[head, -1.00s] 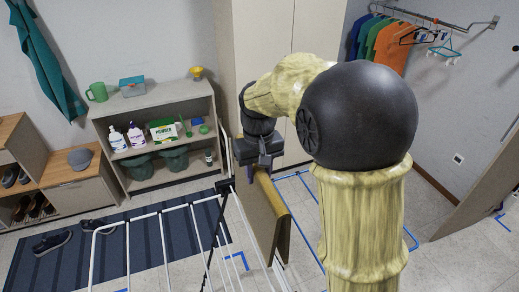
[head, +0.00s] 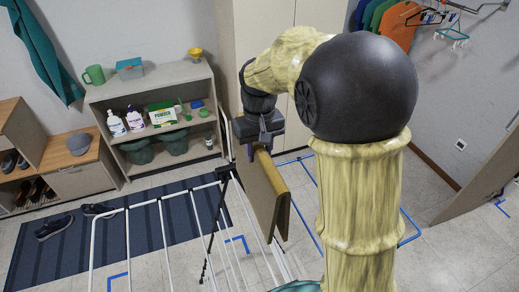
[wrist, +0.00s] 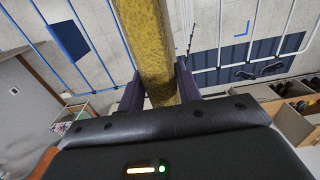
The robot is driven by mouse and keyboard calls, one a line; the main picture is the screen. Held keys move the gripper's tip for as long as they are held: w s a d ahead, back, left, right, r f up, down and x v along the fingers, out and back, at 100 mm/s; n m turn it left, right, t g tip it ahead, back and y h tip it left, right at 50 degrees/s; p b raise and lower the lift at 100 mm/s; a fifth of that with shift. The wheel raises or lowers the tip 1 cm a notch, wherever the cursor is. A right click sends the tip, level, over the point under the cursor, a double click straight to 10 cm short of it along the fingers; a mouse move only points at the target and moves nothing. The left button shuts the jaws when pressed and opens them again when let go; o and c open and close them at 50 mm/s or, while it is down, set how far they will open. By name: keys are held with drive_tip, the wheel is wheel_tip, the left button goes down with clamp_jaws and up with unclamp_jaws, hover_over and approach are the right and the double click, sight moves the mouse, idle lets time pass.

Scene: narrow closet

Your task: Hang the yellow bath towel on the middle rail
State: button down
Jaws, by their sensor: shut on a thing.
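The yellow bath towel (head: 268,198) hangs folded from my gripper as a flat brownish-yellow panel, its edge turned towards the head camera. My gripper (head: 252,150) is shut on its top edge. In the wrist view the towel (wrist: 152,45) runs out from between the two dark fingers (wrist: 160,88). A white drying rack (head: 128,240) with several parallel rails stands below and to the left of the towel. The towel's lower end overlaps the rack's right part in the picture. I cannot tell which rail is the middle one, or whether the towel touches any.
A shelf unit (head: 150,90) with bottles and boxes stands behind the rack. A striped blue mat (head: 50,262) with dark shoes lies at the left. Hangers with shirts (head: 395,32) are at the upper right. A teal cloth (head: 297,287) shows at the bottom edge.

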drive_tip(key=shift+s+a+f+b, duration=0.2)
drive_tip(key=shift+a+f+b, duration=0.25)
drive_tip(key=shift+a, duration=0.3)
drive_tip(key=shift+s+a+f+b, duration=0.15)
drive_tip(key=shift+a+f+b, duration=0.3)
drive_tip(key=shift+a, duration=0.3)
drive_tip(key=shift+f, duration=0.15)
drive_tip(key=shift+f+b, duration=1.05)
drive_tip(key=shift+f, duration=0.5)
